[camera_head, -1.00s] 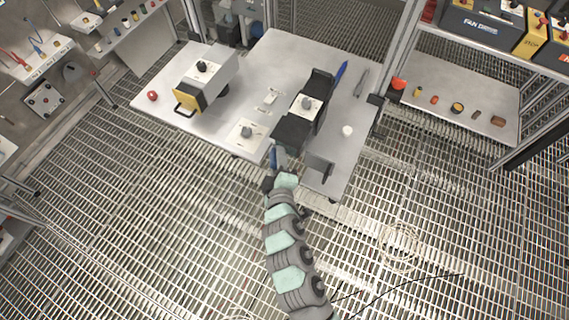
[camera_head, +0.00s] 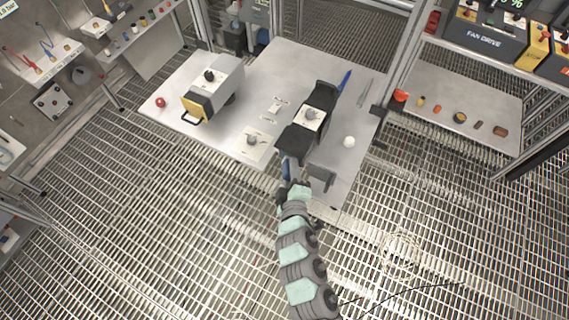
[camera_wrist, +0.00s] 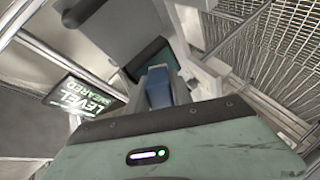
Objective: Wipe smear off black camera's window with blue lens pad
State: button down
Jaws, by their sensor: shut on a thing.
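The black camera (camera_head: 297,141) stands on the grey table with a pale plate and knob on its top. Its window and any smear on it are hidden in the head view. My gripper (camera_head: 286,172) is at the table's front edge, just in front of the camera's near end. It is shut on the blue lens pad (camera_head: 287,168), which also shows between my fingers in the wrist view (camera_wrist: 158,90). A dark rounded edge (camera_wrist: 150,56) lies just beyond the pad there. I cannot tell whether the pad touches the camera.
A sign in the wrist view (camera_wrist: 84,97) reads "LEVEL SMEARED". On the table (camera_head: 228,140) are a yellow-and-grey camera (camera_head: 213,88), a red ball (camera_head: 160,102), a white ball (camera_head: 348,142) and a blue pen (camera_head: 345,80). A grey bracket (camera_head: 321,178) stands right of my gripper.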

jog(key=shift+w+a+f+b, duration=0.2)
jog(key=shift+w+a+b, duration=0.2)
jog(key=shift+b, duration=0.4)
jog(key=shift+w+a+f+b, duration=0.3)
jog(key=shift+a+f+b, duration=0.4)
jog(key=shift+b, duration=0.55)
jog(key=shift+s+d+f+p, duration=0.1)
jog(key=shift+s+d+p, duration=0.3)
jog(key=shift+d, duration=0.2)
jog(key=shift+s+d+f+p, duration=0.1)
jog(key=shift+s+d+p, duration=0.25)
jog(key=shift+d, duration=0.2)
jog(key=shift+w+f+b, duration=0.1)
jog(key=shift+f+b, duration=0.4)
jog(key=shift+b, duration=0.2)
